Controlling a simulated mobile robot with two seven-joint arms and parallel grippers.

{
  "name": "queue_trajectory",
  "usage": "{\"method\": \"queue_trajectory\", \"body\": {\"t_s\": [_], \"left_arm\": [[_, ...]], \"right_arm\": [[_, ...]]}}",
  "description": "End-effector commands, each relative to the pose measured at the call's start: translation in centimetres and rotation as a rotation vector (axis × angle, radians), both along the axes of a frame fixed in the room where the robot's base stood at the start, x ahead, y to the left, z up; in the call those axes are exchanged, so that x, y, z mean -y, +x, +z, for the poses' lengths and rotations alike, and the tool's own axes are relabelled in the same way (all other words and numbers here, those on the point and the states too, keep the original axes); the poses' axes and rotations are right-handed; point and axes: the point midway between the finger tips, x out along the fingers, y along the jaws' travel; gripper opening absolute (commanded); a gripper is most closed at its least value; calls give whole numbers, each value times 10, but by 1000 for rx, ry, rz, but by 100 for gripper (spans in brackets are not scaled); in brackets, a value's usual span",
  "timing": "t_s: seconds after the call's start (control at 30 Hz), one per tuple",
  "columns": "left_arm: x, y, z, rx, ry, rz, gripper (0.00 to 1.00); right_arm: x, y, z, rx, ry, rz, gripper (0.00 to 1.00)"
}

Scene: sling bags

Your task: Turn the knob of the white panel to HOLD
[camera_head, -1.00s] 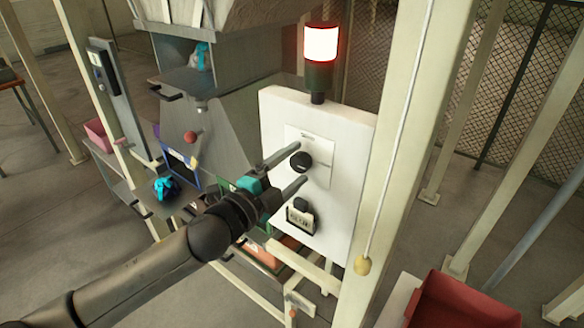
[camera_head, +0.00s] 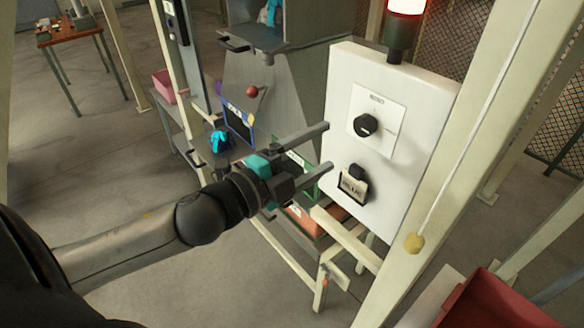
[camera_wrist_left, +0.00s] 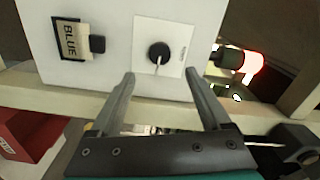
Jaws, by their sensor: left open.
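The white panel (camera_head: 345,95) stands upright on a cream frame. Its black round knob (camera_head: 366,125) sits on a pale square plate (camera_head: 390,146); it also shows in the left wrist view (camera_wrist_left: 159,54), with a light pointer line. The plate's lettering is too small to read. My left gripper (camera_head: 327,148) is open and empty, left of the knob and apart from it in the head view. In the left wrist view its two fingers (camera_wrist_left: 164,80) point toward the panel, with the knob between and beyond the tips. My right gripper is not in view.
Below the knob is a black holder with a card (camera_head: 353,187) reading BLUE. A lit red beacon (camera_head: 405,8) stands on top. A cream post with a hanging cord and yellow knob (camera_head: 414,243) and a red bin (camera_head: 490,300) are at right.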

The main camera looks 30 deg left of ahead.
Motion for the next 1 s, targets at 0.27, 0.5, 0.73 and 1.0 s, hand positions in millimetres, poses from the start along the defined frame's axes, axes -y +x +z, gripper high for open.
{"method": "queue_trajectory", "body": {"t_s": [0.27,0.5,0.73,1.0], "left_arm": [[-9,-26,-2,-3,1,-1,81],[-15,-43,-1,-1,-1,1,81],[-18,-50,0,0,1,0,81],[-18,-51,0,0,1,0,81]], "right_arm": [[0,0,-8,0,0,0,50],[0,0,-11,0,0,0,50],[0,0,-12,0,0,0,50],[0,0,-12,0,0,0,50]]}}
